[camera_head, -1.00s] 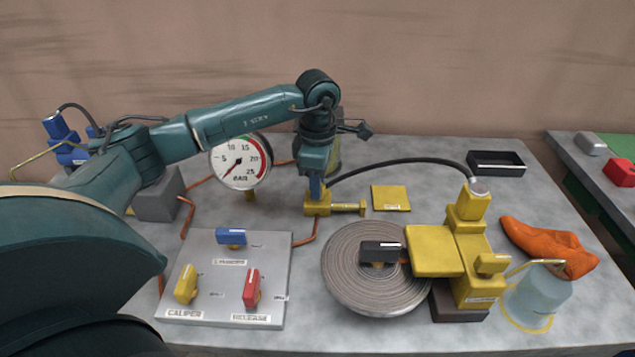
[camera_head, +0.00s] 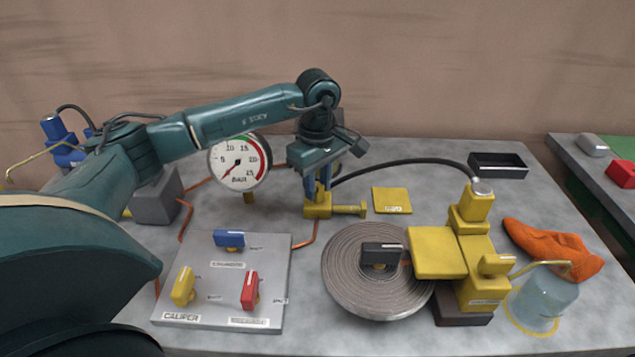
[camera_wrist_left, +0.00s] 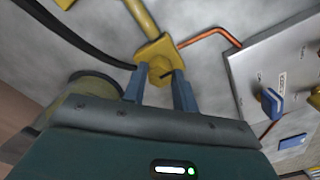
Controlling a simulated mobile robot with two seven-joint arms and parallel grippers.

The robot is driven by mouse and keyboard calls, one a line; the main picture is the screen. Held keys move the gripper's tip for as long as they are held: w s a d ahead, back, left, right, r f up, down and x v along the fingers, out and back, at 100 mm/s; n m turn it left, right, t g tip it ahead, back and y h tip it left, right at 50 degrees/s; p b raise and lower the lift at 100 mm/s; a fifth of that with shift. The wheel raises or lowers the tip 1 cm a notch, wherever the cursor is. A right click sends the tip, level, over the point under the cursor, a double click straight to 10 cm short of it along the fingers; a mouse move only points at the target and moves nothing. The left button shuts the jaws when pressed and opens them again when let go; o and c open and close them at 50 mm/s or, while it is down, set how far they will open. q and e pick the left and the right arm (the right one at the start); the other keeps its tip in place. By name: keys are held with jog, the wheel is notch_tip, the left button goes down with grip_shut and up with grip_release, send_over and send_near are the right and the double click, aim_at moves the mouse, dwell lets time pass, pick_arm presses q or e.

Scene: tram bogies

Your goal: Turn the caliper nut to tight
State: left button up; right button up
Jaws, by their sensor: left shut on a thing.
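The caliper nut (camera_wrist_left: 158,70) is a yellow hex nut on a yellow fitting (camera_head: 346,210) on the table, where the black hose and a copper pipe meet. My left gripper (camera_head: 317,190) points down at this fitting. In the left wrist view the two blue fingers of my left gripper (camera_wrist_left: 160,85) stand on either side of the nut, shut on it. In the head view the fingers and wrist hide most of the nut. My right gripper is in neither view.
A pressure gauge (camera_head: 240,162) stands left of the fitting, its needle low. A grey valve panel (camera_head: 205,308) with blue, yellow and red handles lies in front. A brake disc (camera_head: 350,290) with a yellow caliper (camera_head: 435,250) is at right. A yellow card (camera_head: 392,199) lies beside the fitting.

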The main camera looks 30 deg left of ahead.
aim_at(318, 187)
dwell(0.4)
pick_arm(q)
jog(key=o, duration=1)
jog(key=shift+r, duration=0.15)
notch_tip(318, 187, up, 13)
jog(key=shift+f+p, duration=0.1)
jog(key=shift+p, duration=0.45)
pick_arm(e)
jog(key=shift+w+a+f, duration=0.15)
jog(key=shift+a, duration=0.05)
